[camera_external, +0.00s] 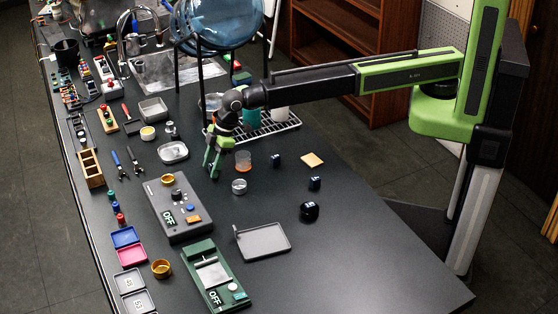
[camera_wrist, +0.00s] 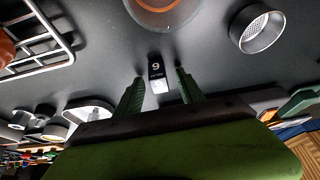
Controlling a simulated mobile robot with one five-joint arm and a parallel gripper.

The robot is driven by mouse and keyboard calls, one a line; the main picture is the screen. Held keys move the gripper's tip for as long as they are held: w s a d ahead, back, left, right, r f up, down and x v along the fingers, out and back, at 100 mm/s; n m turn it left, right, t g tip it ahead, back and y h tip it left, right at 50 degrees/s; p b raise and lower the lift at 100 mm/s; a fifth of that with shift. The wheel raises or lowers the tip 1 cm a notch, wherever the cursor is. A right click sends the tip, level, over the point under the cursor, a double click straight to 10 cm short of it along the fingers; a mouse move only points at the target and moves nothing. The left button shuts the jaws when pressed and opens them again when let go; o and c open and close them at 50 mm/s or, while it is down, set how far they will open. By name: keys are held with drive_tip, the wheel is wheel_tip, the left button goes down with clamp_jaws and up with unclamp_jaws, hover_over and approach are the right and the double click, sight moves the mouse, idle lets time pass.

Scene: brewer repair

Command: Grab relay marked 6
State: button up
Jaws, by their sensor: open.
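A small dark relay (camera_wrist: 156,72) with a white mark and a pale lower end sits on the black bench in the wrist view. Its mark looks like a 6, though a turned 9 is hard to rule out. My gripper (camera_wrist: 159,77) is open, with one green finger on each side of the relay and gaps showing. In the external view my gripper (camera_external: 213,168) points down low over the bench and largely hides that spot. Other dark relay-like blocks (camera_external: 276,160), (camera_external: 314,183), (camera_external: 309,211) stand to the right; their marks are too small to read.
An orange-filled clear cup (camera_external: 243,160) and a metal cup (camera_external: 239,186) stand close to my gripper. A wire rack (camera_external: 285,125) is behind. A grey control box (camera_external: 178,208) and a grey tray (camera_external: 263,241) lie nearer. The bench's right front is clear.

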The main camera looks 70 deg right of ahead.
sight(212, 163)
drive_tip(key=shift+r, duration=0.1)
clamp_jaws()
idle(0.4)
drive_tip(key=shift+r+p, duration=0.3)
drive_tip(key=shift+p, duration=0.2)
drive_tip(key=r+p, duration=0.4)
drive_tip(key=shift+d+r+p, duration=0.3)
drive_tip(key=w+d+r+p, duration=0.1)
drive_tip(key=d+r+p, duration=0.4)
drive_tip(key=d, duration=0.6)
drive_tip(key=shift+r+p, duration=0.35)
